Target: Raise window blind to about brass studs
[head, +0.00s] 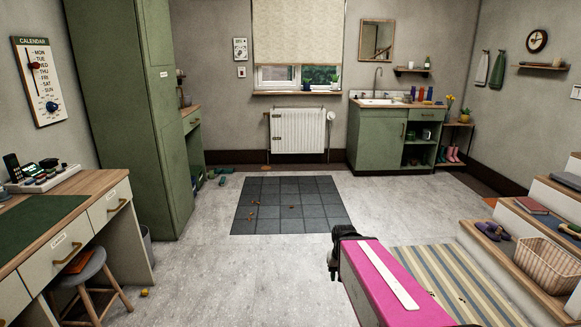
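The cream window blind (297,35) hangs in the upper middle of the head view, against the far wall. Its lower edge is a little above the window sill, and a low strip of window (290,75) shows below it. The blind's top is out of frame. I cannot make out brass studs at this size. My gripper (336,252) seems to be the dark end of my pink arm, low in the middle, far from the blind across the room. Its fingers are not clear, and I see nothing held.
A radiator (298,131) stands under the window. A small switch plate (241,72) and a card (240,48) are on the wall left of the blind. A dark tiled mat (291,222) with small brown bits lies on open floor. A stool (86,282) and steps (530,236) flank the room.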

